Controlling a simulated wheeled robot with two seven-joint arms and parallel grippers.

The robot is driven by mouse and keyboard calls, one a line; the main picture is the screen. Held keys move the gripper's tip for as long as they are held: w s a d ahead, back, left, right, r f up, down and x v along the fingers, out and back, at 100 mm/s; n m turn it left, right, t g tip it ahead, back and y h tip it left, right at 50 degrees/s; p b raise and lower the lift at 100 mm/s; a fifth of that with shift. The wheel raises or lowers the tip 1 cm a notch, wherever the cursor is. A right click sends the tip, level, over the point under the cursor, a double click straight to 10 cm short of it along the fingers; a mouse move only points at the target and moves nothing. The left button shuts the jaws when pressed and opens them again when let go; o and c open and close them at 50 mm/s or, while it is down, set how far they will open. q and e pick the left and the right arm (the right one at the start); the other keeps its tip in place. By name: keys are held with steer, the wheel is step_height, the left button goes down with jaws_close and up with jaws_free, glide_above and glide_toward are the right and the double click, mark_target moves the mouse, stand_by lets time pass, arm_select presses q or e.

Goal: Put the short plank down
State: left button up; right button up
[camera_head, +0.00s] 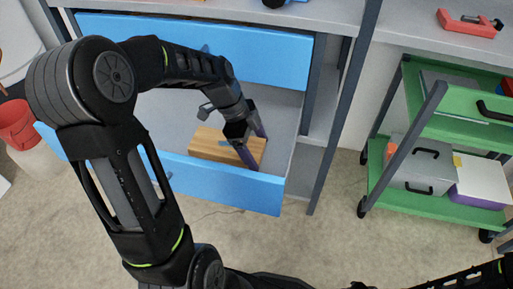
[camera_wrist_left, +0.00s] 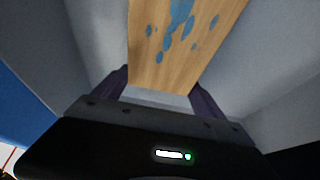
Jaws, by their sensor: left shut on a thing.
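The short plank (camera_head: 213,147) is light wood and lies inside the open blue drawer (camera_head: 230,189), near its front wall. In the left wrist view the plank (camera_wrist_left: 172,62) shows blue paint spots and runs between the two dark purple fingers. My left gripper (camera_head: 252,148) reaches down into the drawer and is shut on the plank near its right part. Whether the plank rests fully on the drawer floor is hard to tell. At the bottom right of the head view part of another dark arm shows; its gripper is out of view.
A green cart (camera_head: 430,188) with a grey toolbox (camera_head: 412,166) stands at the right. A red bucket (camera_head: 16,126) is at the left. The floor in front is clear.

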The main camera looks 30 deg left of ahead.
arm_select(q)
steer(key=o, duration=1.6)
steer(key=shift+f, duration=0.1)
steer(key=shift+r, duration=0.3)
steer(key=p+v, duration=0.3)
steer(key=v, duration=0.8)
steer(key=shift+s+a+r, duration=0.1)
steer(key=shift+a+r, duration=0.15)
steer(key=shift+r, duration=0.05)
